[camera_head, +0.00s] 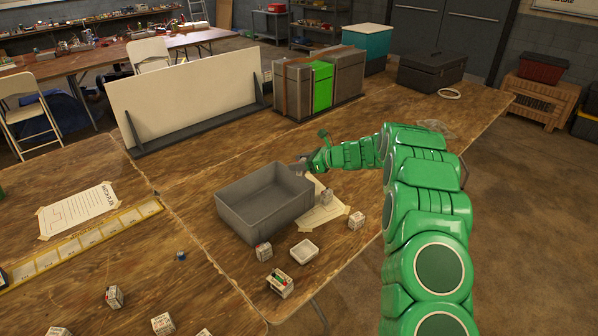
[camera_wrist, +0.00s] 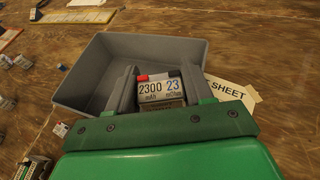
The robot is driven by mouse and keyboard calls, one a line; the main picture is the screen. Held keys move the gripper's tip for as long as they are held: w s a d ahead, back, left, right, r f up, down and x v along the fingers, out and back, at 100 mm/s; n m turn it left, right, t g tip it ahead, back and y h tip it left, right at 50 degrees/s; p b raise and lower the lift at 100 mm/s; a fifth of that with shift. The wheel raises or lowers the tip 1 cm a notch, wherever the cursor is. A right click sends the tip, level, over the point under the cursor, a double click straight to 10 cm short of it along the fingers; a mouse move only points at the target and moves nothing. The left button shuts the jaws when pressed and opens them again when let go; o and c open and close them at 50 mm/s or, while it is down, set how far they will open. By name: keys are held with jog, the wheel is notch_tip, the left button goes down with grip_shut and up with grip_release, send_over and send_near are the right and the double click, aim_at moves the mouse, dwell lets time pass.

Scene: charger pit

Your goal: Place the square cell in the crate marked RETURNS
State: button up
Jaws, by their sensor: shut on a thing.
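My gripper (camera_head: 303,162) is at the far right corner of an open grey crate (camera_head: 238,216). In the wrist view its two fingers are shut on a boxy cell (camera_wrist: 160,88) labelled 2300 mAh and 23 mOhm, with a red patch on top. Behind the held cell the crate (camera_wrist: 88,97) shows in the wrist view; the cell overlaps its near right part, and I cannot tell its height above the rim. The crate looks empty where its floor shows. No RETURNS mark is legible on it.
A printed sheet (camera_head: 323,215) lies right of the crate. A small white tray (camera_head: 304,250) and loose cells (camera_head: 264,252) (camera_head: 357,219) (camera_head: 280,284) stand in front and to the right. Behind are a white panel (camera_head: 185,95) and grey and green boxes (camera_head: 322,86).

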aim_at(299, 173)
jog(key=shift+w+a+f, duration=0.15)
jog(key=shift+w+f, duration=0.35)
jog(key=shift+f, duration=1.7)
jog(key=shift+f, duration=0.6)
jog(key=o, duration=1.1)
jog(key=shift+r, duration=0.1)
